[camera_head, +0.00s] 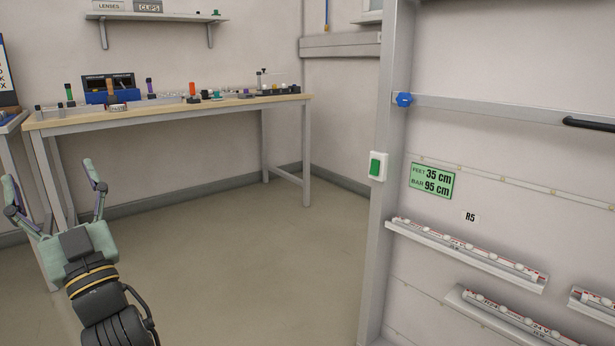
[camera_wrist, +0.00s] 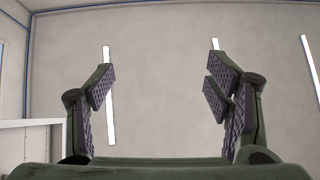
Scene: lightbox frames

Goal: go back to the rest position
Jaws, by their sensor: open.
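My gripper (camera_head: 54,180) is at the lower left of the head view, raised in front of the workbench (camera_head: 180,110). Its two fingers are spread wide with nothing between them. In the wrist view my gripper (camera_wrist: 162,85) is also open and empty, with dark ridged pads facing each other.
Bottles, a blue box (camera_head: 105,88) and small parts stand on the bench. A grey post (camera_head: 388,200) with a green switch (camera_head: 377,167) and a wall with rails (camera_head: 465,254) fill the right. The floor (camera_head: 250,260) between is clear.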

